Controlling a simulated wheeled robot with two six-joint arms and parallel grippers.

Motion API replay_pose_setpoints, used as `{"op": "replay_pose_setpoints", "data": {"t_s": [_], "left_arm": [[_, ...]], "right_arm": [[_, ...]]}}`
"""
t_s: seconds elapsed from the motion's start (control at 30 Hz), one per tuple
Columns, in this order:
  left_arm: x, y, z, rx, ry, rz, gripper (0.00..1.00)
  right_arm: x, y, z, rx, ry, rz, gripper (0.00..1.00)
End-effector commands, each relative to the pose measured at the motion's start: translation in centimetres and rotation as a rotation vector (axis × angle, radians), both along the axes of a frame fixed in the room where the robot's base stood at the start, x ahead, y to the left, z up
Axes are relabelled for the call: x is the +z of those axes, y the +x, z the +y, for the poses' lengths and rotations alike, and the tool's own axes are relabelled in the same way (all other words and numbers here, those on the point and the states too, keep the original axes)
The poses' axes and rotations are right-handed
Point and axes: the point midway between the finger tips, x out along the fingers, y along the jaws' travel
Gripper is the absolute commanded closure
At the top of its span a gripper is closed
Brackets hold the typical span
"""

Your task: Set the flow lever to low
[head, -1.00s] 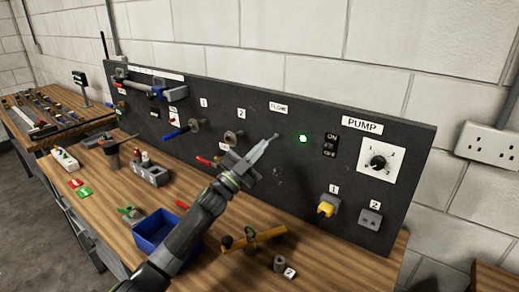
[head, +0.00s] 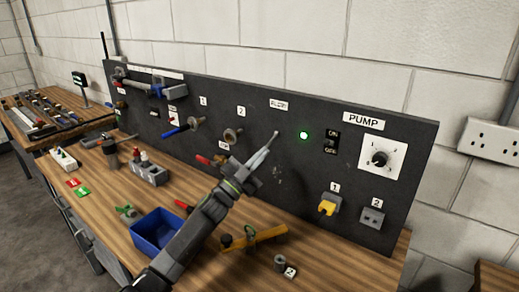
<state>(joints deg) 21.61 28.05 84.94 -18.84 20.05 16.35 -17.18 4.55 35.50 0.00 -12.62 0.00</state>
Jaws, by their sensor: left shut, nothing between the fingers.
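The FLOW label (head: 278,105) is on the upper middle of the dark upright panel (head: 400,120). I cannot make out the flow lever below it; my left gripper covers part of that area. My left gripper (head: 274,136) is shut and empty, its slim tip pointing up and right in front of the panel, below the FLOW label. I cannot tell whether the tip touches anything. A small white label (head: 224,145) left of the gripper is too small to read surely. My right gripper is not in view.
A lit green lamp (head: 304,135), an ON/OFF switch (head: 331,141) and the PUMP dial (head: 379,158) are to the right. Round brown knobs (head: 232,136) are to the left.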

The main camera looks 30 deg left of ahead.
Motion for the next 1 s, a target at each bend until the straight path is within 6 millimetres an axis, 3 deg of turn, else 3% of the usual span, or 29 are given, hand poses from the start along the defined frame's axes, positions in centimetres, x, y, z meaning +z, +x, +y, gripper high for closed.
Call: {"op": "replay_pose_setpoints", "data": {"t_s": [0.4, 1.0], "left_arm": [[-2.6, 1.0, -0.1, 0.002, 0.001, 0.001, 1.0], [-3.3, 1.1, 0.1, 0.007, 0.0, 0.011, 1.0]], "right_arm": [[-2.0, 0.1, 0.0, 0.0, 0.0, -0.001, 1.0], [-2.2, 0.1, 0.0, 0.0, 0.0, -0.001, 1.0]]}}
